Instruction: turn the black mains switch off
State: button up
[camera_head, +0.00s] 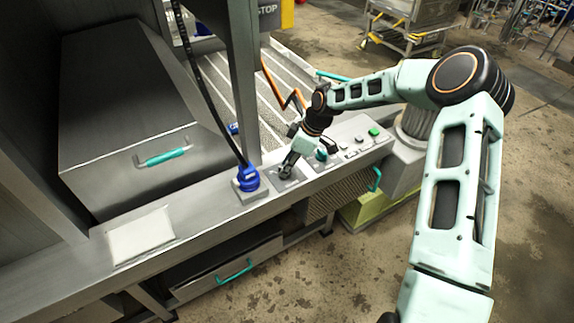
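My gripper (288,168) points down at a small grey plate (288,185) on the front ledge, left of the button panel. Its dark fingertips are at or just over this plate. A dark shape there may be the black mains switch, but it is small and merges with my fingers, so I cannot make out the switch or its position. I cannot tell whether the fingers are open, shut or touching it.
A blue plug (247,178) with a black cable stands just left of my gripper. A teal knob (321,155) and a green button (374,132) are to the right. A steel post (243,80) rises behind. A white pad (141,236) lies on the left ledge.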

jog(key=v, duration=1.2)
